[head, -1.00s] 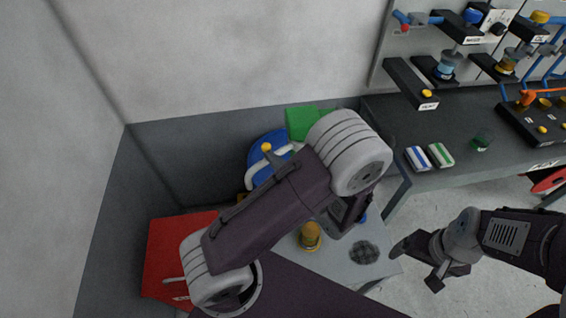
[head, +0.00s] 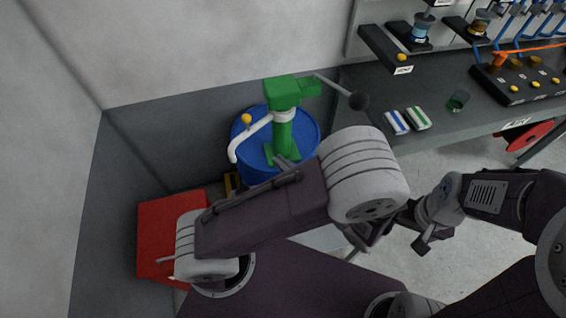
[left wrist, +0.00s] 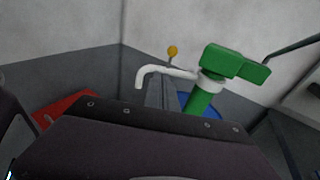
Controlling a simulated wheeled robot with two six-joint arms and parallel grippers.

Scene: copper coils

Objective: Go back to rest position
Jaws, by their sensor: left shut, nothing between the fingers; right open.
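My left arm folds across the lower middle of the head view. My left gripper (head: 366,238) shows only in part below the big grey wrist joint, which hides much of it. It is shut with nothing in it. My right gripper (head: 428,238) hangs over the floor right beside it, open and empty. A green hand pump (head: 284,120) with a white spout stands on a blue drum (head: 308,125) behind my left arm. The pump (left wrist: 228,65) also shows in the left wrist view, beyond a dark part of my own body.
A red box (head: 160,235) stands at the left by the wall. A red reel (head: 530,136) sits at the bench's front.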

